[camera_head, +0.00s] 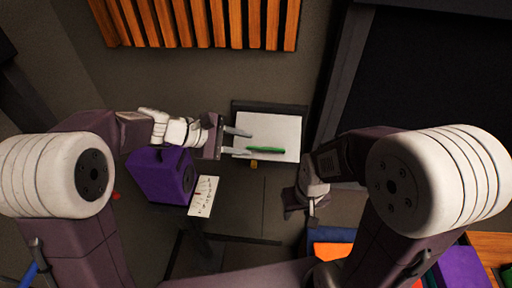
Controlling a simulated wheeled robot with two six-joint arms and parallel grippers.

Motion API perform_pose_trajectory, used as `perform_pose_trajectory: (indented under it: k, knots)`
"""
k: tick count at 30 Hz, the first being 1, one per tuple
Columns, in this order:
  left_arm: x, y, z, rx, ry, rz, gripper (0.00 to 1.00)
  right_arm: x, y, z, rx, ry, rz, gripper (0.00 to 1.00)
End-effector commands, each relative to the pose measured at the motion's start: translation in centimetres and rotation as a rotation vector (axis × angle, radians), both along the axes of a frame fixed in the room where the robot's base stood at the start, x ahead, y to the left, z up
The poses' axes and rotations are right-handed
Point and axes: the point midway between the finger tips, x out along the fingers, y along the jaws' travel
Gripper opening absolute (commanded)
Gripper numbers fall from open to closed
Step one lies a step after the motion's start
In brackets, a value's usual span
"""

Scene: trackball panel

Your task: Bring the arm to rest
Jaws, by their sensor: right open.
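My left gripper (249,143) reaches in from the left over a white panel (283,128) on a dark stand. Its two pale fingers are spread apart, with nothing visibly held between them. A green bar (266,150) lies on the panel just to the right of the fingertips; I cannot tell whether they touch. No trackball can be made out. My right gripper (311,208) hangs below and right of the panel, pointing downward, open; it is small, dark and partly hidden by its own wrist, and no held object shows.
A purple box (155,178) and a white card with marks (204,196) are below my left forearm. Blue and orange items (333,250) lie at lower right. Wooden slats (205,22) line the top.

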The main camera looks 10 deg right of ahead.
Motion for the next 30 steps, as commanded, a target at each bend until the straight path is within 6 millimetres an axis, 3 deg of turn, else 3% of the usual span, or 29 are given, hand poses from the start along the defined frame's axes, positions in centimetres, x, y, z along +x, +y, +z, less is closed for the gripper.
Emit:
perform_pose_trajectory:
  k: [5, 18, 20, 23, 26, 30]
  knots:
    - [-0.3, 1.5, 1.0, 0.001, 0.0, 0.001, 0.33, 0.0, 0.0, -0.3, 0.0, 0.0, 0.0, 0.45]
    - [-0.4, 1.5, 1.0, 0.001, 0.002, -0.001, 0.33, 0.0, 0.0, -0.3, 0.0, 0.0, 0.0, 0.45]
    - [-0.4, 1.6, 0.3, 0.001, 0.0, 0.002, 0.33, 0.0, 0.0, -1.2, 0.0, 0.0, 0.0, 0.45]
    - [-0.9, 2.2, -3.1, 0.006, -0.017, 0.01, 0.33, 0.0, 0.0, -5.4, 0.0, -0.001, 0.0, 0.45]
    - [-4.9, 5.0, -10.2, 0.169, 0.006, -0.052, 0.33, 0.0, 0.0, -8.7, 0.0, 0.001, 0.0, 0.45]
    - [-10.8, 11.4, -19.7, 0.492, -0.032, -0.235, 0.33, 0.0, 0.0, -11.6, 0.0, 0.0, 0.0, 0.45]
